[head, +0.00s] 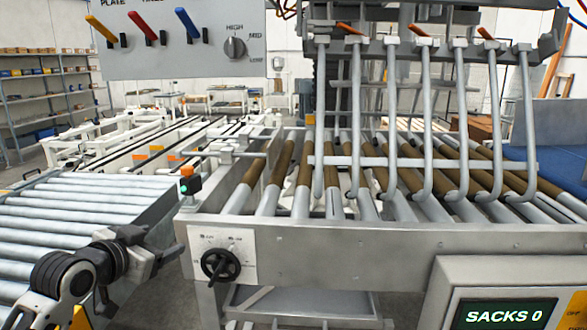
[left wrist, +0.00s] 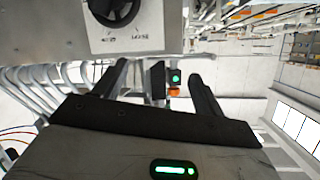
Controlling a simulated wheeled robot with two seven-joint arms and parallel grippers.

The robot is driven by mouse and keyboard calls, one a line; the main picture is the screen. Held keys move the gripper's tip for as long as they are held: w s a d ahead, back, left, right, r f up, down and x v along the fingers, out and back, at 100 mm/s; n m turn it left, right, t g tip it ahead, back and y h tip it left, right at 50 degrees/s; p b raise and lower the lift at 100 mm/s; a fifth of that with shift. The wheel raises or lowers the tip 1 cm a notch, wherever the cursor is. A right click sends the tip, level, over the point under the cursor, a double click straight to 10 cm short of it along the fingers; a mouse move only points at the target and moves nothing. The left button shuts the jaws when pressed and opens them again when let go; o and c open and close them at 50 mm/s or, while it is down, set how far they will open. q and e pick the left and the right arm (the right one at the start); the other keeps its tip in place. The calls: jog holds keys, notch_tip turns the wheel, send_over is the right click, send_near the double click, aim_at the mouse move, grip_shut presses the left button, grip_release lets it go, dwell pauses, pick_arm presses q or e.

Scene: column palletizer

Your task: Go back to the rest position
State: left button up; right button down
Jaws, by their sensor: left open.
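My left gripper (head: 143,248) is low at the left of the head view, in front of the gap between the roller conveyor and the machine frame. In the left wrist view its two dark fingers (left wrist: 160,78) are spread apart with nothing held between them. A small black box with a green light (head: 188,184) stands on the machine frame's corner, above and beyond the gripper. It also shows between the fingers in the left wrist view (left wrist: 175,77), apart from them. My right gripper is not in view.
A roller conveyor (head: 75,210) lies left. The machine frame (head: 330,243) carries a black knob (head: 221,264), also seen in the left wrist view (left wrist: 115,8). Bent metal tines (head: 427,125) stand over brown and grey rollers. A lever panel (head: 165,58) hangs above; a "SACKS 0" display (head: 503,314) is lower right.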

pick_arm(q)
jog(key=s+d+f+n+g, duration=0.1)
jog(key=s+d+f, duration=0.3)
jog(key=f, duration=0.5)
jog(key=s+d+f+g, duration=0.1)
jog(key=s+d+f, duration=0.1)
jog(key=s+f, duration=0.6)
jog(key=s+d+f+n, duration=0.1)
jog(key=s+d+f, duration=0.2)
jog(key=s+f, duration=0.2)
jog(key=s+d+f+n+g, duration=0.1)
jog(key=s+d+f, duration=0.2)
jog(key=s, duration=0.8)
notch_tip(320, 180, down, 3)
jog(key=shift+s+r, duration=0.1)
jog(key=shift+s, duration=0.2)
jog(key=shift+g, duration=0.3)
